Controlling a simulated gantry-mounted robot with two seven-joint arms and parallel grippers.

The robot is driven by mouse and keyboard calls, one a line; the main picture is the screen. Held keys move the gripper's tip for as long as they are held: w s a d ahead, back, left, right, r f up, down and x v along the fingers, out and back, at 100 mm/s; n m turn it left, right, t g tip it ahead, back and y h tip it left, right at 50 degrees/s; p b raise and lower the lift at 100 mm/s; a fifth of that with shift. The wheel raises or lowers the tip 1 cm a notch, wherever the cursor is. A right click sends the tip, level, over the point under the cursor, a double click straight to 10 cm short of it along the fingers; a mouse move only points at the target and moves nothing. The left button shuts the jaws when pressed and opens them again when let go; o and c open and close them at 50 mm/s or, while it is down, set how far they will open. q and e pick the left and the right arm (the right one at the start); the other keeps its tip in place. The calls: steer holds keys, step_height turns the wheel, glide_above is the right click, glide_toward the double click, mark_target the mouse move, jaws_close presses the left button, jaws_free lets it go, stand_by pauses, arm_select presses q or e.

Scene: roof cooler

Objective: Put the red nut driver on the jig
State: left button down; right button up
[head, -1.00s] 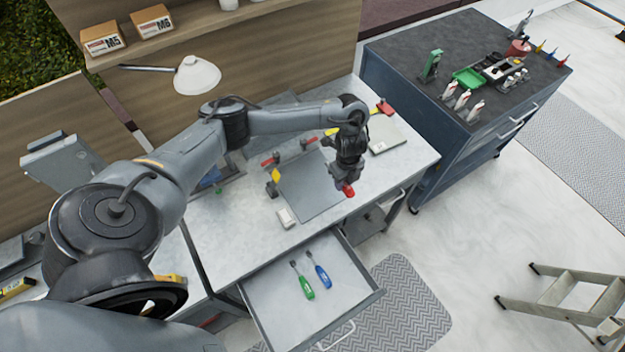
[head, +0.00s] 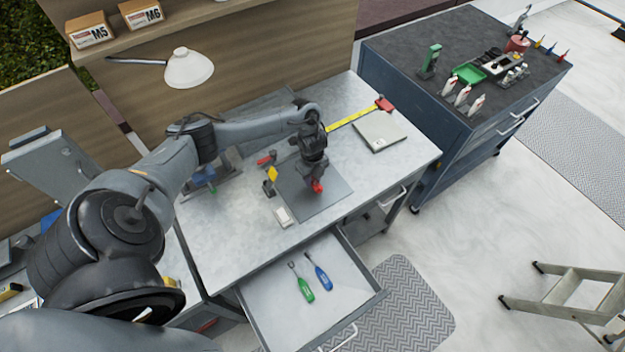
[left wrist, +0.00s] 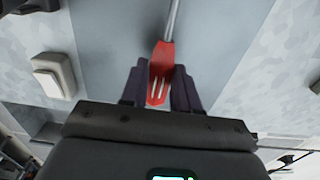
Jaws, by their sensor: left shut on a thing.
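My left gripper (head: 316,180) is shut on the red nut driver (head: 317,187), above the grey plate of the jig (head: 318,205) on the workbench. In the left wrist view the driver's red handle (left wrist: 160,72) sits between the two dark fingers (left wrist: 160,88), its metal shaft pointing away toward the top of the picture. The jig has dark clamps with red handles (head: 266,159) and a yellow tag (head: 272,174) at its left edge. The arm hides part of the plate's far side. I cannot tell whether the driver touches the plate. My right gripper is not in view.
An open drawer (head: 268,322) below the bench front holds a green driver (head: 304,289) and a blue driver (head: 322,280). A tape measure (head: 384,104) and a flat grey case (head: 380,131) lie at the right.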

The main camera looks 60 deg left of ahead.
arm_select(q)
steer(key=shift+f, duration=0.8)
steer(key=shift+f, duration=0.15)
steer(key=c, duration=0.8)
jaws_free()
